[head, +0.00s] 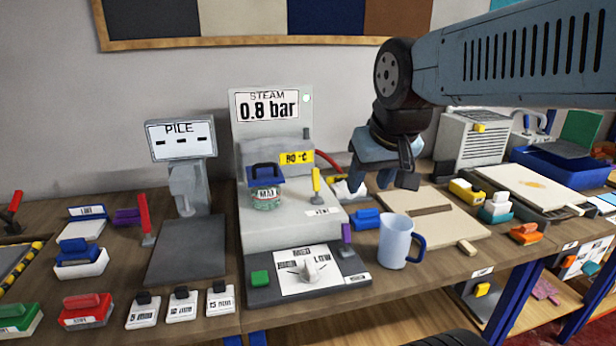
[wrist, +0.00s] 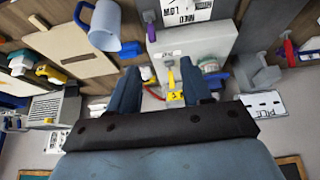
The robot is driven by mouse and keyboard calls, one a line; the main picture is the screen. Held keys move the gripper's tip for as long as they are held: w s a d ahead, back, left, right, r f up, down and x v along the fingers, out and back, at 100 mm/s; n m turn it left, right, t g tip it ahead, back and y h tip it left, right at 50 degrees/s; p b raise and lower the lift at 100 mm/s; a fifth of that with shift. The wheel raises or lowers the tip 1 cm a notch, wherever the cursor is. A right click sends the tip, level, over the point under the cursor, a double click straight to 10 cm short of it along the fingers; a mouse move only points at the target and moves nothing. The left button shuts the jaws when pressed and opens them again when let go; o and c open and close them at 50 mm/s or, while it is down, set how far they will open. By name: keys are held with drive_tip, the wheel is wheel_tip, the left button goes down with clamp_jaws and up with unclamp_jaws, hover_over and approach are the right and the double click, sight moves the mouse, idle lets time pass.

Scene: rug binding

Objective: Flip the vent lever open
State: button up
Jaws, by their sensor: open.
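A small yellow lever (head: 316,184) stands upright on the top of the grey steam unit (head: 255,232), behind a small white label that is hard to read. In the wrist view, the yellow lever (wrist: 170,78) shows between my two fingers, beyond them. My gripper (head: 383,184) is open and empty, to the right of the lever in the head view and apart from it. Its fingers point down, and its tips (wrist: 162,80) also show in the wrist view. Nothing hides the lever in the head view.
A red hose (head: 328,162) runs behind. A board (head: 440,230) lies beneath and right of my gripper.

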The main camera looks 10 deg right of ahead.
drive_tip(key=w+r, duration=0.1)
drive_tip(key=w, duration=1.2)
drive_tip(key=g, duration=0.1)
approach(316, 170)
drive_tip(key=x, duration=1.2)
drive_tip(key=shift+f, duration=0.3)
drive_tip(key=shift+c, duration=0.3)
clamp_jaws()
